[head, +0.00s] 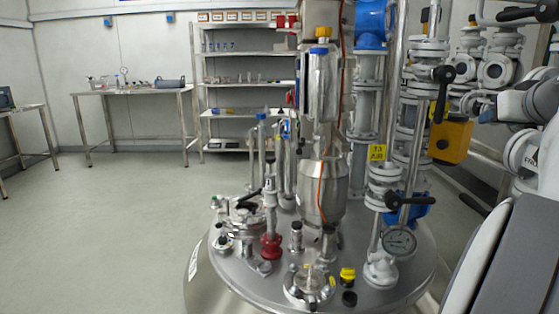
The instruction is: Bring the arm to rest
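Part of my arm shows at the right edge of the head view as white and grey rounded links, beside the pipework. My gripper is not in view, so its fingers and anything in them cannot be seen. The steel reactor lid (228,262) fills the lower middle, with a stirrer drive column, flanged ports, valves and a pressure gauge (399,241) on it. My visible arm links are to the right of the lid and do not appear to touch it.
Vertical pipes and black-handled valves (442,90) with a yellow box (451,139) stand close to my arm. A steel shelf rack (245,53) and a side table (133,91) stand at the back. Open floor (110,220) lies to the left.

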